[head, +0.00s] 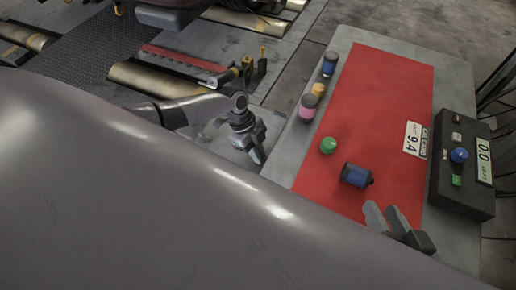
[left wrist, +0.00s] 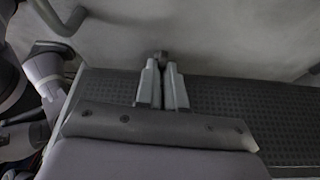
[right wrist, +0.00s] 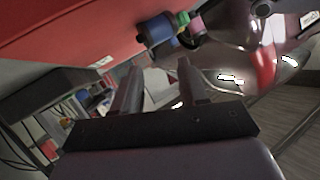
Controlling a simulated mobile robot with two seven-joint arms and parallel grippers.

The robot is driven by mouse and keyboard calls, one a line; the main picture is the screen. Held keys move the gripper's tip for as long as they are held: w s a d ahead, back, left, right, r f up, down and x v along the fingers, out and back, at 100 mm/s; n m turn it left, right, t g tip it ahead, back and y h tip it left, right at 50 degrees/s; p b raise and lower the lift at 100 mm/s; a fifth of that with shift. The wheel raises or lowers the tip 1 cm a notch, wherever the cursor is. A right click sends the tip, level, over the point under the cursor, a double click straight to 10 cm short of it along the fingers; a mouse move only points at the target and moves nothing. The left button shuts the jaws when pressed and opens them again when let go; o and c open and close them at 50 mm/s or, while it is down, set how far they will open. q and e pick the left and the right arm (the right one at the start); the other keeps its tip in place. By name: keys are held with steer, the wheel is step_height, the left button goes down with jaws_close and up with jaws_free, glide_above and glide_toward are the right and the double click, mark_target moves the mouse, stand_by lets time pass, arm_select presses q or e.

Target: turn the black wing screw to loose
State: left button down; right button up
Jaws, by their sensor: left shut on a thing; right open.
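My left gripper (head: 257,153) is low beside the grey table's left edge, near the floor plates. In the left wrist view its fingers (left wrist: 162,88) are shut on a small dark piece, the black wing screw (left wrist: 161,58), which shows just past the fingertips. In the head view the screw is hidden at the gripper, and its turn angle cannot be told. My right gripper (head: 388,215) is open and empty over the near right part of the red mat. Its parted fingers also show in the right wrist view (right wrist: 157,85).
The red mat (head: 380,100) lies on the grey table (head: 455,85). A black console (head: 462,190) is at the right.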

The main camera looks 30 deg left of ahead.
arm_select(q)
steer(key=shift+r+n+t+p, duration=0.1)
steer(key=shift+n+t+p, duration=0.25)
steer(key=shift+n, duration=0.35)
arm_select(e)
steer(key=shift+s+d+r+h, duration=0.15)
steer(key=shift+d+h, duration=0.25)
steer(key=shift+d, duration=0.1)
arm_select(q)
steer(key=c, duration=1.2)
jaws_free()
steer(key=shift+c, duration=0.2)
steer(key=shift+a+r+p, duration=0.15)
steer(key=shift+r+p, duration=0.15)
arm_select(e)
steer(key=shift+d+r, duration=0.1)
steer(key=shift+r, duration=0.05)
arm_select(q)
steer(key=p+v, duration=0.2)
steer(key=v, duration=0.4)
steer(key=shift+r, duration=0.15)
arm_select(e)
steer(key=shift+s+d+r+n+h, duration=0.1)
steer(key=shift+s+d+n+h, duration=0.1)
steer(key=shift+d+h, duration=0.3)
steer(key=shift+s+d+r+n+h, duration=0.1)
steer(key=shift+s+d+n+h, duration=0.1)
steer(key=shift+d, duration=0.45)
arm_select(q)
steer(key=shift+a, duration=0.15)
